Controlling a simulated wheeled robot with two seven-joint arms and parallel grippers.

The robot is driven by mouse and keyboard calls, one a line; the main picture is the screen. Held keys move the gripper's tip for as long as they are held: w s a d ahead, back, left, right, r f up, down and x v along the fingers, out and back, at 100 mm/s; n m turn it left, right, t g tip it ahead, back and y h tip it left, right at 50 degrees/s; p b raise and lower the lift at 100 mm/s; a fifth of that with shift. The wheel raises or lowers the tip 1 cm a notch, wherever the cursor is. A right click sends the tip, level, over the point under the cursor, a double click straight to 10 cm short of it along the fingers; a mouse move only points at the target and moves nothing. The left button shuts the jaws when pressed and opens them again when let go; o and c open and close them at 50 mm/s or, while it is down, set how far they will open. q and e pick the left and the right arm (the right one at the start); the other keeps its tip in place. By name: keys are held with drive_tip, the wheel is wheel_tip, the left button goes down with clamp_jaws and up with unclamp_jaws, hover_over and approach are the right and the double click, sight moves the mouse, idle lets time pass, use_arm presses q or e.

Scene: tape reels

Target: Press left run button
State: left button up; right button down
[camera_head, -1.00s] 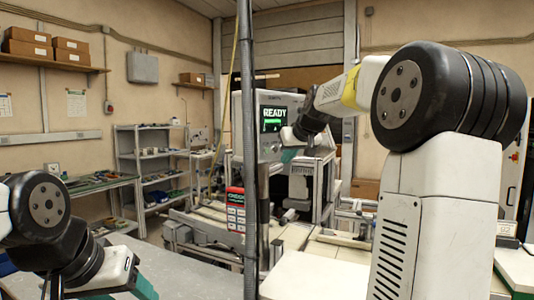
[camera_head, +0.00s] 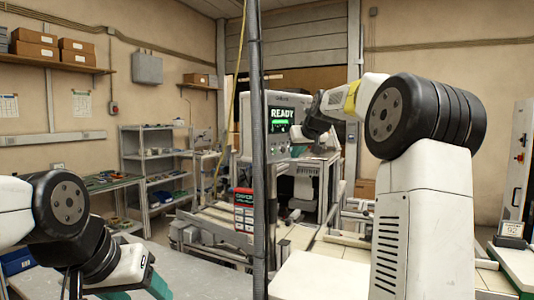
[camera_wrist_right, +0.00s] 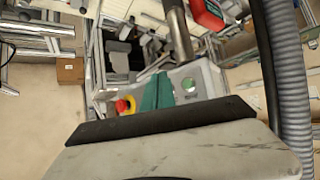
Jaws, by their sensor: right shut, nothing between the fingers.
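The machine's control box with a green READY screen (camera_head: 282,119) stands in the middle of the head view, partly behind a dark vertical post. My right gripper (camera_head: 298,150) is in front of its lower right part, teal fingertips shut and empty. In the right wrist view, the shut teal fingers (camera_wrist_right: 158,93) lie over a pale panel (camera_wrist_right: 208,76). A round greenish button-like spot (camera_wrist_right: 188,85) is just right of the fingers; I cannot tell if it is the left run button. A red button on a yellow base (camera_wrist_right: 124,105) is left of them. My left gripper (camera_head: 150,289) is low at left, its jaw gap unclear.
The dark vertical post (camera_head: 257,150) stands in front of the machine. A red and black handheld box (camera_head: 244,208) hangs beside the post. A thick grey ribbed hose (camera_wrist_right: 285,80) runs down the right wrist view. Shelves (camera_head: 155,165) stand at the back left.

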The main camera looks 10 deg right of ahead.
drive_tip(key=shift+w+a, duration=0.9)
drive_tip(key=shift+w, duration=0.2)
drive_tip(key=shift+w+a, duration=0.85)
drive_tip(key=shift+w, duration=0.25)
drive_tip(key=shift+w+a, duration=0.1)
idle(0.4)
drive_tip(key=shift+w+a, duration=0.15)
drive_tip(key=shift+w, duration=0.05)
drive_tip(key=shift+w+a, duration=0.25)
drive_tip(key=shift+w, duration=0.05)
idle(0.7)
drive_tip(key=shift+s+d, duration=0.45)
drive_tip(key=shift+s, duration=0.2)
drive_tip(key=s+d, duration=0.1)
drive_tip(key=s, duration=0.1)
drive_tip(key=s+d, duration=0.2)
drive_tip(key=shift+d, duration=0.1)
idle(0.5)
